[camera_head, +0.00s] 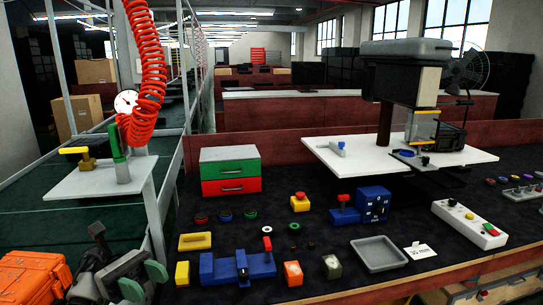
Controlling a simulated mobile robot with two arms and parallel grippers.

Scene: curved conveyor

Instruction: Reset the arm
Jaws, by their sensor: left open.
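My left gripper (143,281) is at the lower left, in front of the workbench's left end. Its two green-padded fingertips stand a little apart, and it is open with nothing seen between them. Part of its grey body and arm is cut off by the bottom edge. My right gripper and right arm do not show in this view.
An orange case (34,277) is left of my gripper. The dark workbench (330,262) holds a blue fixture (238,268), a yellow block (182,274), a drawer box (230,171), a grey tray (379,254) and a button panel (469,223). A metal post rises behind the gripper.

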